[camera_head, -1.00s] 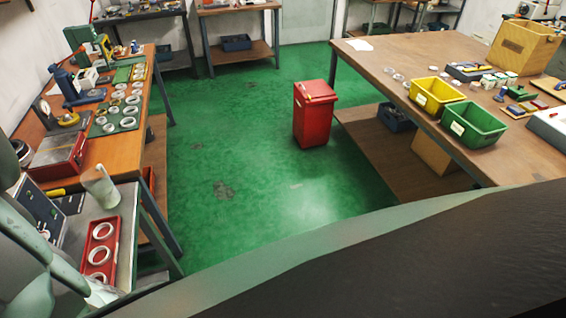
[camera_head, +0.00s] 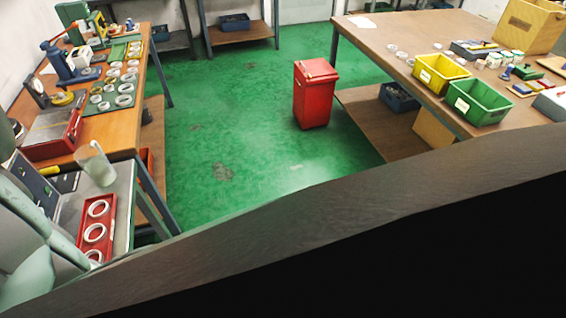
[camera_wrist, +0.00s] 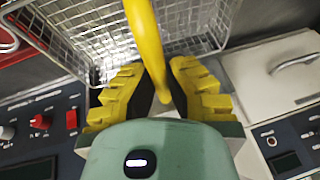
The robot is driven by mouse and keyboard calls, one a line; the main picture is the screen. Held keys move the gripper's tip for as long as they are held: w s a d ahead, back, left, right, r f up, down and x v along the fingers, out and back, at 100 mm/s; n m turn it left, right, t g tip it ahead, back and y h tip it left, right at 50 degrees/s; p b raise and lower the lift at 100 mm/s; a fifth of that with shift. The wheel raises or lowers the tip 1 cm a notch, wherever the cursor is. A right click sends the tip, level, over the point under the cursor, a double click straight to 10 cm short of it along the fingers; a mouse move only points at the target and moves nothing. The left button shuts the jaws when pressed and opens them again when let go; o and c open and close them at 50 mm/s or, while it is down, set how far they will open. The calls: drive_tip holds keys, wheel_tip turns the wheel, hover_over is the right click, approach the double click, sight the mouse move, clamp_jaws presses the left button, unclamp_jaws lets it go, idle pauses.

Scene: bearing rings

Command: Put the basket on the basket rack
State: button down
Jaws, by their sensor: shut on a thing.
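A wire mesh basket (camera_wrist: 88,38) fills the upper part of the wrist view and runs past its top edge. Its yellow handle (camera_wrist: 146,38) comes down between the yellow fingers of my gripper (camera_wrist: 158,72). The gripper is shut on the handle. The basket hangs beyond the fingertips, and the surface under it is mostly hidden. I cannot make out the basket rack in either view. The basket and gripper do not show in the head view.
In the wrist view, a panel with red knobs (camera_wrist: 40,122) is left and a lid with a handle (camera_wrist: 275,75) right. The head view shows a left bench (camera_head: 125,140), a red bin (camera_head: 313,95), a right table (camera_head: 385,45) and clear green floor (camera_head: 245,150).

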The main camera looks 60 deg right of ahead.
drive_tip(key=shift+f+b, duration=0.2)
drive_tip(key=shift+b, duration=0.25)
idle(0.3)
drive_tip(key=c, duration=1.1)
unclamp_jaws()
drive_tip(key=shift+o, duration=0.2)
drive_tip(key=shift+r, duration=0.1)
wheel_tip(320, 180, up, 11)
drive_tip(key=p, duration=0.5)
drive_tip(key=shift+p, duration=0.35)
drive_tip(key=shift+d, duration=0.1)
